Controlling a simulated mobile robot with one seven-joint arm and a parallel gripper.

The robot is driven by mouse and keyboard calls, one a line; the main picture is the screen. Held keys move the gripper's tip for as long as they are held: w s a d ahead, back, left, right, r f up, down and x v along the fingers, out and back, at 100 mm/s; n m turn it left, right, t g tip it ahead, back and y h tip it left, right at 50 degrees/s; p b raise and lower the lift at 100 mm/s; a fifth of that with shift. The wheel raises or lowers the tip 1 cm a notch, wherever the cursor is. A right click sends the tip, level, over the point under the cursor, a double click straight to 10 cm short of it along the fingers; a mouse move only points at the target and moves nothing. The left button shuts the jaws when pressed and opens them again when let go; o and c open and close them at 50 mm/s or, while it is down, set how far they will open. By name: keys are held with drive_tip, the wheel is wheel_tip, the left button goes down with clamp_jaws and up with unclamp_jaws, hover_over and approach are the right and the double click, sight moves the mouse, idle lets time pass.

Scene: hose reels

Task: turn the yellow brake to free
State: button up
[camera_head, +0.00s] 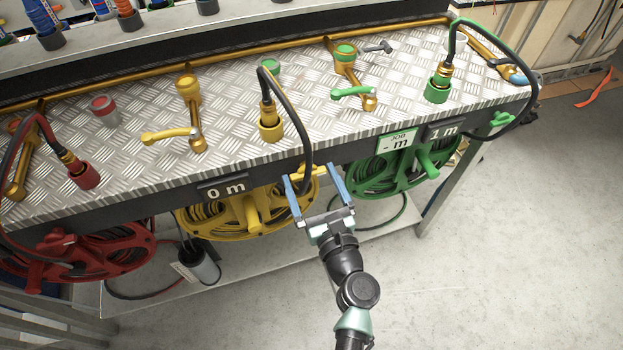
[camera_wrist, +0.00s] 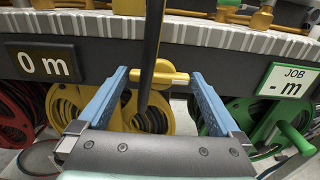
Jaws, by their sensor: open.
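The yellow brake (camera_head: 316,170) is a small yellow handle on the bench's front edge, right of the "0 m" sign. In the wrist view the brake (camera_wrist: 176,78) lies crosswise, roughly level, between the blue fingertips. My gripper (camera_head: 312,175) is open, and its fingers reach toward the bench edge on either side of the brake. In the wrist view my gripper (camera_wrist: 158,76) holds nothing. A black hose (camera_wrist: 152,45) passes in front of the brake and hides part of it. The yellow reel (camera_head: 230,212) hangs below the bench edge. I cannot read any brake marking.
The green reel (camera_head: 395,172) is close on the right, with a green brake (camera_head: 502,119) farther along the edge. The red reel (camera_head: 95,255) is at left. Yellow hose end (camera_head: 270,125) and cranked levers stand on the bench top. The floor (camera_head: 480,270) at right is clear.

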drive_tip(key=c, duration=1)
drive_tip(key=shift+f+n, duration=0.1)
drive_tip(key=shift+n, duration=0.2)
drive_tip(key=n+b, duration=0.2)
drive_tip(key=shift+n, duration=0.4)
drive_tip(key=shift+n+b, duration=4.85)
drive_tip(key=shift+n, duration=2.35)
